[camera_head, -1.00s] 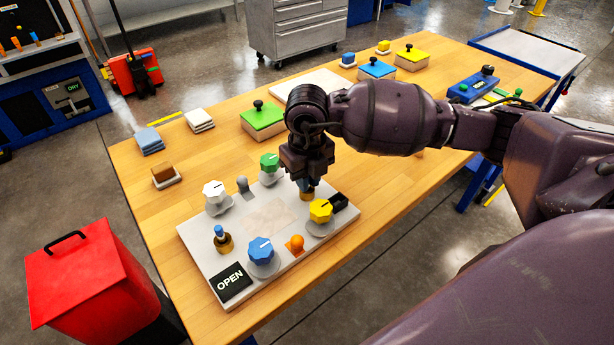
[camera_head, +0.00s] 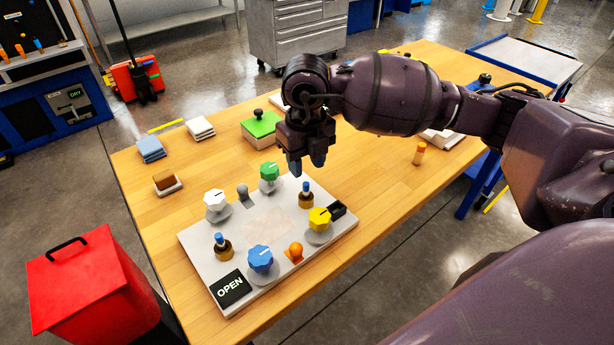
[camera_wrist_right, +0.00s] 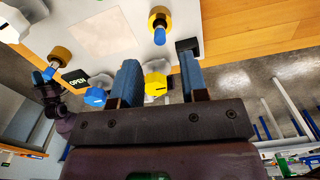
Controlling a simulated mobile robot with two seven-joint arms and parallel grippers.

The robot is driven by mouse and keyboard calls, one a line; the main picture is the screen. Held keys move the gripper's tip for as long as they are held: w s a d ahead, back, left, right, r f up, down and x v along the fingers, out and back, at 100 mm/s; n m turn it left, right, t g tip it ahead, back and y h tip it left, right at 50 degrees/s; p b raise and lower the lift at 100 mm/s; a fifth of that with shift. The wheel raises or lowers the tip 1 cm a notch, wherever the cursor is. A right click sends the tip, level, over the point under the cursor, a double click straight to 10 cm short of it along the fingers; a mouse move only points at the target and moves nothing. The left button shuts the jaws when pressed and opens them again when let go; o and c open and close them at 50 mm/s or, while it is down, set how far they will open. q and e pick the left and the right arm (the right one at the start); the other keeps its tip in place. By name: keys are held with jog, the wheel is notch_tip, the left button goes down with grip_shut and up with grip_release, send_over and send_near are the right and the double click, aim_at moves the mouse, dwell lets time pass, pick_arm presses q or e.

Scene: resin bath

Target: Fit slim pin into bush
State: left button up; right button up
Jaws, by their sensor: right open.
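A blue-topped pin (camera_head: 306,187) stands upright in a brass bush (camera_head: 306,202) on the right part of the grey board (camera_head: 200,262). This pin (camera_wrist_right: 159,36) and bush (camera_wrist_right: 159,14) also show in the right wrist view. A second blue-topped pin (camera_head: 219,238) stands in another brass bush (camera_head: 223,252) at the board's left. My right gripper (camera_head: 306,166) is open and empty, above and apart from the nearer-right pin. Its blue fingers are spread in the wrist view (camera_wrist_right: 160,82). Dark jointed parts at the wrist view's left look like my left arm; its jaws are unclear.
White (camera_head: 215,199), green (camera_head: 269,171), blue (camera_head: 260,258) and yellow (camera_head: 319,218) knobs and an orange knob (camera_head: 295,250) crowd the board. A green-lidded box (camera_head: 261,124) stands behind. A small orange-topped cylinder (camera_head: 419,153) stands on the table, right.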

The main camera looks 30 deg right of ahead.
aim_at(306, 184)
jog(key=shift+r, duration=2.55)
jog(key=shift+f, duration=0.1)
